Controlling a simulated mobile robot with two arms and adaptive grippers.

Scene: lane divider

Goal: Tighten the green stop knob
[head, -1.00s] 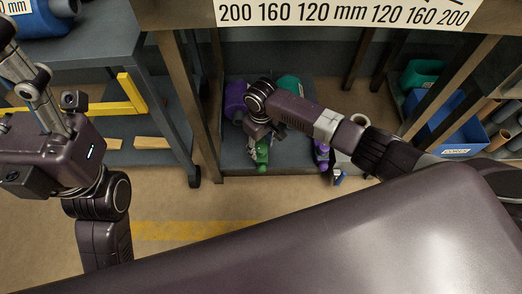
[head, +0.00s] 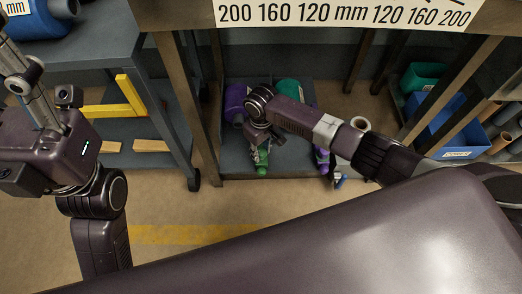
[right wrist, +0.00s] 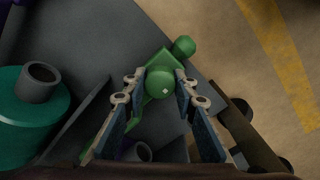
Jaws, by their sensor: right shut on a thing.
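The green stop knob (right wrist: 161,84) is a round green cap with a small pale mark. It sits on a green fitting with a rounded end (right wrist: 183,46). My right gripper (right wrist: 165,80) is shut on the knob, one finger on each side. In the head view the green fitting (head: 263,169) shows at the front of a low grey shelf, with my right gripper (head: 262,155) just above it and partly hiding it. My left arm is at the left edge; its gripper (head: 22,85) is partly cut off and its fingers cannot be made out.
A purple fitting (head: 323,160) stands to the right on the same shelf. Purple (head: 235,101) and teal (head: 290,92) rounded things lie behind. The frame post (head: 190,110) and a grey cart (head: 165,100) stand left. Blue (head: 455,135) and green bins are at right. The floor in front is clear.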

